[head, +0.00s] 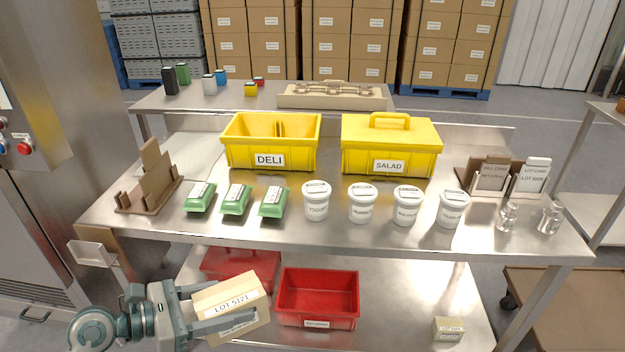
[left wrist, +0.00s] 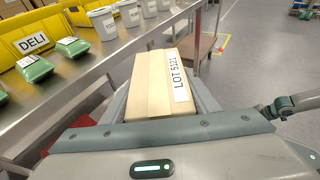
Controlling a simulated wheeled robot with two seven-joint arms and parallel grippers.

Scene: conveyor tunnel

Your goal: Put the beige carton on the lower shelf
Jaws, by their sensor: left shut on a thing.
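The beige carton (head: 229,305) carries a white label reading LOT 5121. My left gripper (head: 226,310) is shut on it, one finger on each side. In the head view the carton is in front of the table's near edge, overlapping the lower shelf (head: 400,285) in the picture. In the left wrist view the carton (left wrist: 160,88) fills the space between the fingers. Whether it touches the shelf cannot be told. The right gripper is not in view.
A red open bin (head: 318,298), another red bin (head: 240,265) and a small box (head: 448,329) are on the lower shelf. Bare shelf shows right of the open bin. Above, the tabletop (head: 300,230) holds yellow bins, white tubs (head: 362,204) and green packs (head: 236,200).

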